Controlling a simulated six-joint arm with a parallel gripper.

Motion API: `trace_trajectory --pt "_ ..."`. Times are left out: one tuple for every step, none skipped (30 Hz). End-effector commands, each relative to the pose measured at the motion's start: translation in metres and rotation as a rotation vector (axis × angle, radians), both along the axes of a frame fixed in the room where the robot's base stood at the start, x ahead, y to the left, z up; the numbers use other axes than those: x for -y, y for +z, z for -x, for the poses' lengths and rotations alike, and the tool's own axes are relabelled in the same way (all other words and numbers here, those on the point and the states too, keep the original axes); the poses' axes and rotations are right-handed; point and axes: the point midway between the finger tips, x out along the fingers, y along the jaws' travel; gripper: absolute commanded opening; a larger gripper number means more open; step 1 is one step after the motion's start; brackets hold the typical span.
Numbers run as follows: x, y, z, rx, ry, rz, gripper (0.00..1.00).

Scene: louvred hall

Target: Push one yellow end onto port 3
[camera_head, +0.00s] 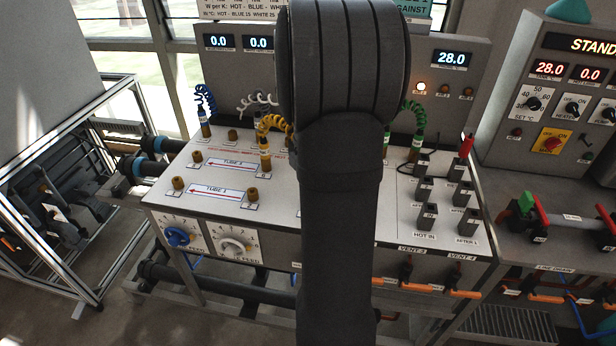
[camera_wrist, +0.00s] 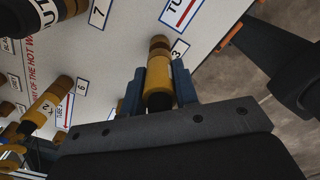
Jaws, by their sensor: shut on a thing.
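In the wrist view my gripper (camera_wrist: 158,83) is shut on a yellow end (camera_wrist: 157,72), one dark finger on each side of it. The end lines up with a brass port (camera_wrist: 160,44) beside the label 3 (camera_wrist: 179,50). The end and the port appear to meet; I cannot tell how far on it sits. The other yellow end (camera_wrist: 47,103) stands at the port labelled 6. In the head view the yellow coiled hose (camera_head: 272,124) leads down to an end (camera_head: 265,150). My arm hides the gripper and port 3 there.
The sloped white panel (camera_head: 215,208) carries several bare brass ports, such as one at front left (camera_head: 178,183). Blue (camera_head: 204,98) and green (camera_head: 414,110) coiled hoses stand along its back. Black blocks (camera_head: 427,215) crowd its right side.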

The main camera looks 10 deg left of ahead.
Motion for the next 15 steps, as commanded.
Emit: trace_trajectory --pt "0.000 -0.002 0.000 -0.001 0.000 0.001 0.00" --pt "0.000 -0.003 0.000 0.000 0.000 0.000 0.00" --pt "0.000 -0.004 0.000 0.000 0.000 0.000 0.00" --pt "0.000 -0.005 0.000 0.000 0.000 0.000 0.00" --pt "0.000 -0.006 0.000 0.001 0.000 -0.001 0.00" --pt "0.000 -0.008 0.000 0.001 0.000 -0.001 0.00" --pt "0.000 -0.009 0.000 0.001 0.000 0.000 0.00" --pt "0.000 -0.010 0.000 0.001 0.000 0.000 0.00" --pt "0.000 -0.011 0.000 0.001 0.000 -0.001 0.00" --pt "0.000 -0.012 0.000 0.001 0.000 -0.001 0.00" --pt "0.000 -0.013 0.000 0.000 0.000 0.000 0.00" --pt "0.000 -0.015 0.000 0.000 0.000 0.000 0.00" --pt "0.000 -0.016 0.000 0.000 0.000 0.000 0.00" --pt "0.000 -0.017 0.000 0.000 0.000 0.000 0.00" --pt "0.000 -0.018 0.000 0.000 0.000 0.000 0.00"
